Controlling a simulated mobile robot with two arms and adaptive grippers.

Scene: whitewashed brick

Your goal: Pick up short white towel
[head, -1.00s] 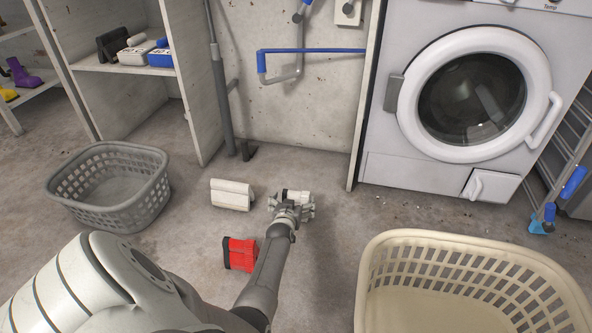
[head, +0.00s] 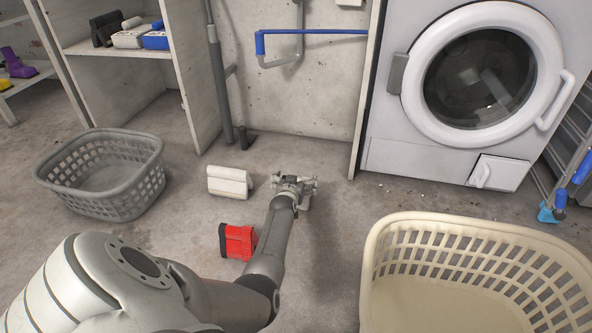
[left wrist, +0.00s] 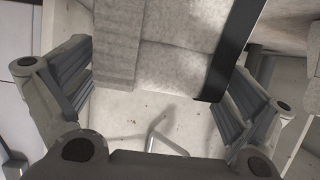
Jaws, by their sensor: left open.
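A folded short white towel (left wrist: 165,62) with a dark band along its right side fills the upper middle of the left wrist view. My left gripper (left wrist: 160,88) is open, with one finger on each side of the towel. I cannot tell whether the fingers touch it. In the head view my left gripper (head: 295,187) is low over the floor and hides most of the towel. My right gripper is not in view.
A white folded item (head: 229,182) and a red one (head: 237,241) lie left of my gripper. A grey basket (head: 104,174) stands at left, a cream basket (head: 470,230) at right. A washing machine (head: 390,158) stands behind. Floor between them is mostly clear.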

